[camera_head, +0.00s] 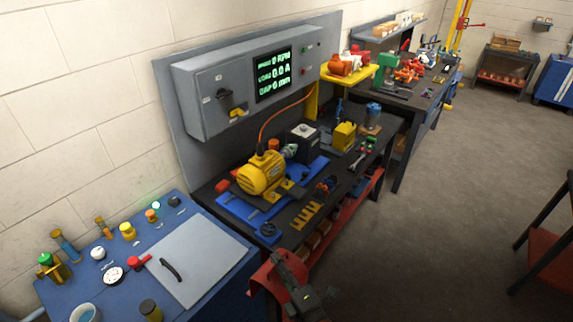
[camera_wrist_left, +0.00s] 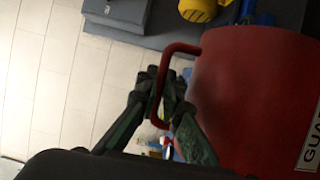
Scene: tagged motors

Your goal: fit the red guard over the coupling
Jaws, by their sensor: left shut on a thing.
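The red guard (camera_head: 264,281) is a curved red shell with a bar handle, held in front of the bench's near edge. In the left wrist view the guard (camera_wrist_left: 245,90) fills the right side, with part of a white "GUARD" label showing. My left gripper (camera_head: 288,268) is shut on the guard's red handle (camera_wrist_left: 157,100), and the fingers (camera_wrist_left: 163,88) sit on both sides of the bar. The coupling (camera_head: 289,151) is a small grey piece between the yellow motor (camera_head: 262,174) and the dark block (camera_head: 301,141), uncovered and well apart from the guard.
The motor sits on a blue base (camera_head: 240,208) on the dark bench. A grey control box (camera_head: 225,95) hangs behind it. Yellow pieces (camera_head: 306,215) and small tools lie near the front edge. A blue cabinet (camera_head: 225,283) stands at left. Open floor (camera_head: 430,200) lies at right.

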